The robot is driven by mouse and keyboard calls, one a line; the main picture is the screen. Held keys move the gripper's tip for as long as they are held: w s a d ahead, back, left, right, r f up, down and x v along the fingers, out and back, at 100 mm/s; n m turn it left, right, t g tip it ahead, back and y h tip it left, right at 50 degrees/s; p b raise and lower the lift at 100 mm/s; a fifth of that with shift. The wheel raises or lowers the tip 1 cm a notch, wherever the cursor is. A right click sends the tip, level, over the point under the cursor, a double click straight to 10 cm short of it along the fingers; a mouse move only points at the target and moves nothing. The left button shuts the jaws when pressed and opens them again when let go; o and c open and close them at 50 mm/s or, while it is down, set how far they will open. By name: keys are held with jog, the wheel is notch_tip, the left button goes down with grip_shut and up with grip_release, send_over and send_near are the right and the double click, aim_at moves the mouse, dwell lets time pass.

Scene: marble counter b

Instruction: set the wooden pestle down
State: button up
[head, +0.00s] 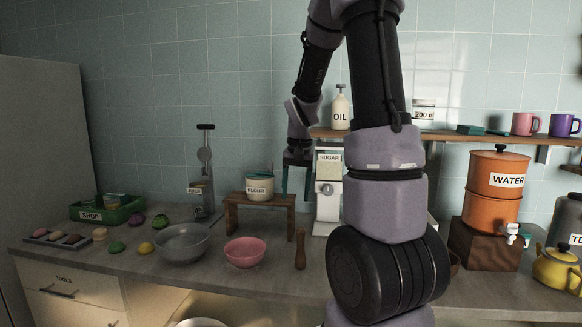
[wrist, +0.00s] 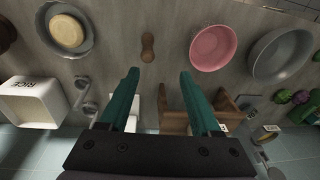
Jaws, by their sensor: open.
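The wooden pestle (head: 300,250) stands upright on the counter, to the right of the pink bowl (head: 244,252), in the head view. The pestle also shows in the wrist view (wrist: 148,47), beyond the fingertips and apart from them. My gripper (head: 296,182) is open and empty, raised above the counter near the wooden stand. Its two teal fingers are spread wide in the wrist view (wrist: 159,74), with nothing between them.
A grey bowl (head: 181,243) stands left of the pink bowl. The small wooden stand (head: 262,202) bears the elixir jar (head: 260,186). The sugar dispenser (head: 328,195) is behind the pestle. In the wrist view, another grey bowl (wrist: 88,41) holds a round beige thing.

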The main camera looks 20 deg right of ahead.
jog(key=s+a+r+n+t+y, duration=0.1)
jog(key=s+a+r+t, duration=0.2)
jog(key=s+a+r, duration=0.2)
jog(key=s+a+r+n+t, duration=0.1)
jog(key=s+a+r, duration=0.4)
jog(key=s+r, duration=0.7)
jog(key=shift+s+a+t+y, duration=0.35)
jog(key=shift+s+t+y, duration=0.05)
jog(key=shift+t, duration=0.5)
jog(key=shift+c, duration=0.3)
